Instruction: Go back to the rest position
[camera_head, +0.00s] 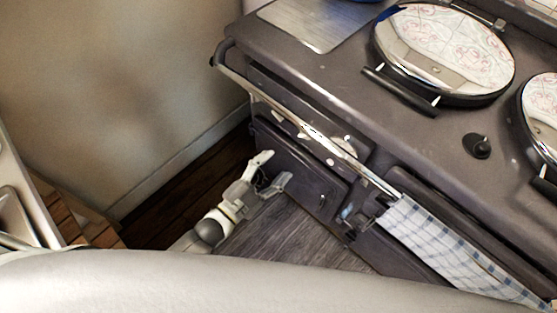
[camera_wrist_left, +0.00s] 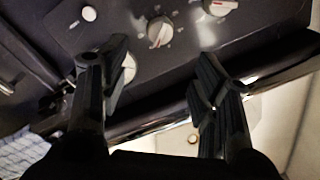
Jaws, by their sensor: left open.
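My left gripper (camera_head: 272,172) is low in front of the dark range cooker (camera_head: 400,160), near its lower left door. Its fingers are spread apart with nothing between them. In the left wrist view the two dark fingers of my left gripper (camera_wrist_left: 155,85) stand wide apart, with the cooker's control panel and white knobs (camera_wrist_left: 160,30) beyond them. Whether the fingers touch the cooker cannot be told. My right gripper is in neither view.
A metal rail (camera_head: 310,130) runs along the cooker's front, with a checked towel (camera_head: 440,245) hanging on it. Round lids (camera_head: 445,50) sit on top. A bare wall (camera_head: 110,90) stands at left. Some wooden floor (camera_head: 275,238) is clear below the gripper.

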